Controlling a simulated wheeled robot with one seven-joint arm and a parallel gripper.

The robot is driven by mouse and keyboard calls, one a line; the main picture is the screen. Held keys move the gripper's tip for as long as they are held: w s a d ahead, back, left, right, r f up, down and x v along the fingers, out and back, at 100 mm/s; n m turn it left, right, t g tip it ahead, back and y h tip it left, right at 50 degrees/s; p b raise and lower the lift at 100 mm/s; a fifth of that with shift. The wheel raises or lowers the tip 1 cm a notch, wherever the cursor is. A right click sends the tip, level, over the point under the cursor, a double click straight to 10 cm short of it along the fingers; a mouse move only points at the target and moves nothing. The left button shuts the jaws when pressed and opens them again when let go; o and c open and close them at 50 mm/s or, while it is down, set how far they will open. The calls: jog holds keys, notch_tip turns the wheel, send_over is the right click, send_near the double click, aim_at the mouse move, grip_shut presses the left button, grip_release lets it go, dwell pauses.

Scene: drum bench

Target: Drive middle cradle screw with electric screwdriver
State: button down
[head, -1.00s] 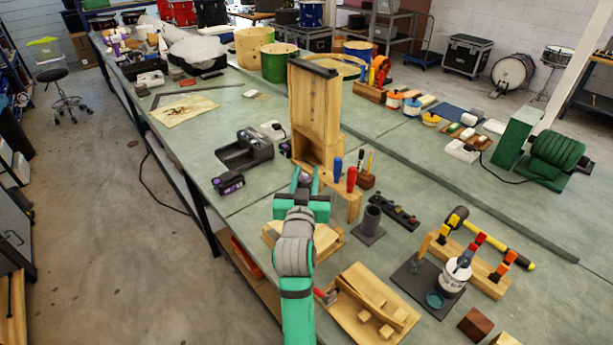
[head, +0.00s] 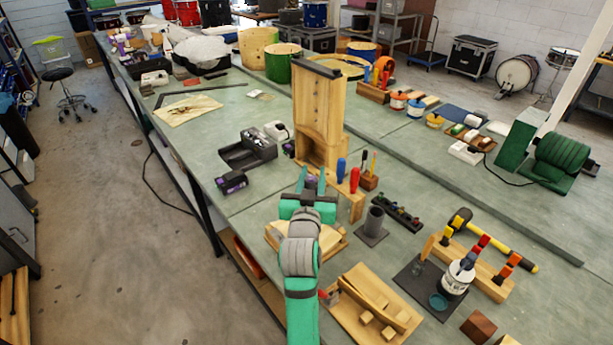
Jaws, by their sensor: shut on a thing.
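My gripper (head: 311,182) is over the near part of the bench, in front of the tall wooden stand. It is shut on a small dark thing with a purple tint, apparently the electric screwdriver (head: 311,181); only a little of it shows between the green fingers. Its bit and lower end are hidden by my gripper and arm. A wooden piece on a board (head: 333,243), possibly the cradle, lies below and partly behind my wrist. The middle screw cannot be made out, nor whether the tool touches anything.
The tall wooden stand (head: 318,105) rises just beyond my gripper. A small rack with blue and red-handled screwdrivers (head: 354,181) stands close on the right, near a dark cylinder (head: 374,221). A black tray (head: 236,157) and a purple-black battery (head: 232,182) lie left. A wooden jig (head: 372,305) is in front.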

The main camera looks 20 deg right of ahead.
jog(key=shift+w+a, duration=0.15)
jog(key=shift+a, duration=0.35)
jog(key=shift+w+f, duration=0.1)
jog(key=shift+w, duration=0.15)
jog(key=shift+a, duration=0.15)
jog(key=shift+s+r, duration=0.2)
jog(key=shift+r, duration=1.35)
jog(key=shift+f, duration=0.1)
